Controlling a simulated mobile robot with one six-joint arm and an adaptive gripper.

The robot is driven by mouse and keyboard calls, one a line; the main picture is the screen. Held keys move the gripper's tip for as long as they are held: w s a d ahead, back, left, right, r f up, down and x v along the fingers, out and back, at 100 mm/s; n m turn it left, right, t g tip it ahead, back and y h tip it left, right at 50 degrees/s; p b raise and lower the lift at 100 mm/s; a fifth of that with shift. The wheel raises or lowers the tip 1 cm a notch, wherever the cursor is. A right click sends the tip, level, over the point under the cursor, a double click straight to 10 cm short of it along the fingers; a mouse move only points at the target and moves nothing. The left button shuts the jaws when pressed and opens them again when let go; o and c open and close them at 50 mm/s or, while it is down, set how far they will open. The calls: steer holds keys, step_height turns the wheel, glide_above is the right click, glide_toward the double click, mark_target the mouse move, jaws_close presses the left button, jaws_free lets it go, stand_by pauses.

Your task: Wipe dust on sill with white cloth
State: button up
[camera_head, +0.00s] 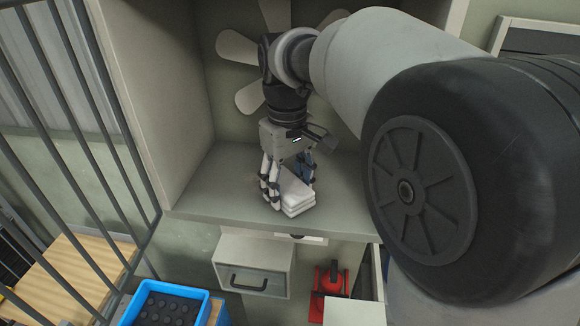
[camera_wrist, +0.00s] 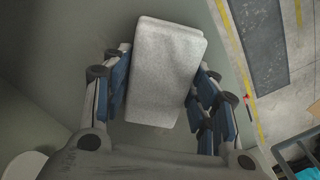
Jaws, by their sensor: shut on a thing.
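The white cloth (camera_head: 292,192) is a folded, layered pad on the grey-green sill (camera_head: 225,205) in the head view. My gripper (camera_head: 287,185) points down at the sill and is shut on the cloth, with fingers on either side of it. In the wrist view the cloth (camera_wrist: 165,72) lies between the blue finger pads of my gripper (camera_wrist: 163,95). The cloth seems to touch or nearly touch the sill surface. I cannot make out any dust on the sill in either view.
The sill is a recess with a left side wall (camera_head: 150,90) and a fan-like shape (camera_head: 245,70) at its back. Metal bars (camera_head: 75,90) stand at left. Below are a drawer (camera_head: 252,268), a blue crate (camera_head: 165,303) and a red object (camera_head: 330,285).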

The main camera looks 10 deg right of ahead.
mark_target(243, 182)
steer(key=shift+w+a+f+p, duration=0.1)
steer(key=shift+w+a+p, duration=0.15)
steer(key=shift+a, duration=0.35)
steer(key=shift+w+a+p, duration=0.1)
steer(key=shift+a+p, duration=0.15)
steer(key=shift+a, duration=0.35)
steer(key=shift+w+a+f+p, duration=0.1)
steer(key=shift+w+a+p, duration=0.15)
steer(key=shift+a, duration=0.35)
